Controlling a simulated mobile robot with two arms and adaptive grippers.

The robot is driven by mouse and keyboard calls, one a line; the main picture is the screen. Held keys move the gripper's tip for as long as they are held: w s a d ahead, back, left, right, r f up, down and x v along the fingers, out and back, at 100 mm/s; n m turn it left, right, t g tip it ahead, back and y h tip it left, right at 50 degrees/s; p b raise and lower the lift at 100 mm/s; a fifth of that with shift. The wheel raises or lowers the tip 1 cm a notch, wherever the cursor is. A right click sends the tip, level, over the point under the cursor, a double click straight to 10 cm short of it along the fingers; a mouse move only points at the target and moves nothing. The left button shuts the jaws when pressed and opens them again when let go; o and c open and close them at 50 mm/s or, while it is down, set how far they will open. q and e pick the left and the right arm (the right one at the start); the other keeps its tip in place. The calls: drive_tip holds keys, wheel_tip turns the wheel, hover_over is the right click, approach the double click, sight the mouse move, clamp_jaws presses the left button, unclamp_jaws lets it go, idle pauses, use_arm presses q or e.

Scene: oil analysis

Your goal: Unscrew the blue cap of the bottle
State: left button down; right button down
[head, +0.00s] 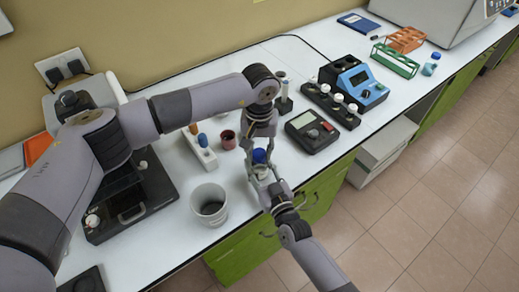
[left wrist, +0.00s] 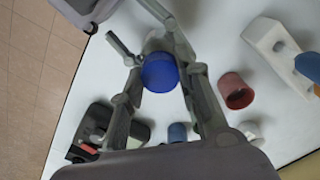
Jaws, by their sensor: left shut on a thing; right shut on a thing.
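The blue cap (head: 259,156) sits on top of the bottle (head: 261,171) near the front edge of the bench. My left gripper (head: 260,148) comes down from above and is shut on the cap. In the left wrist view the blue cap (left wrist: 160,73) shows between the fingers of my left gripper (left wrist: 160,80). My right gripper (head: 264,176) comes in from the front and is shut on the bottle below the cap. The bottle is mostly hidden by the fingers, and its contents cannot be told.
A white bucket (head: 209,204) stands left of the bottle. A dark red cup (head: 228,139) and a white holder (head: 200,150) stand behind it. A dark meter (head: 312,131) lies to the right. A blue device (head: 362,84) and racks stand farther right.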

use_arm(q)
drive_tip(key=n, duration=0.4)
drive_tip(key=shift+a, duration=0.1)
drive_tip(key=n, duration=0.9)
drive_tip(key=shift+n, duration=0.4)
drive_tip(key=n, duration=0.7)
drive_tip(key=shift+n, duration=0.4)
drive_tip(key=n, duration=0.5)
drive_tip(key=shift+n, duration=0.4)
drive_tip(key=n, duration=0.6)
drive_tip(key=shift+r, duration=0.1)
drive_tip(key=n, duration=1.5)
drive_tip(key=shift+n, duration=0.3)
drive_tip(key=shift+r, duration=0.15)
drive_tip(key=shift+r, duration=1)
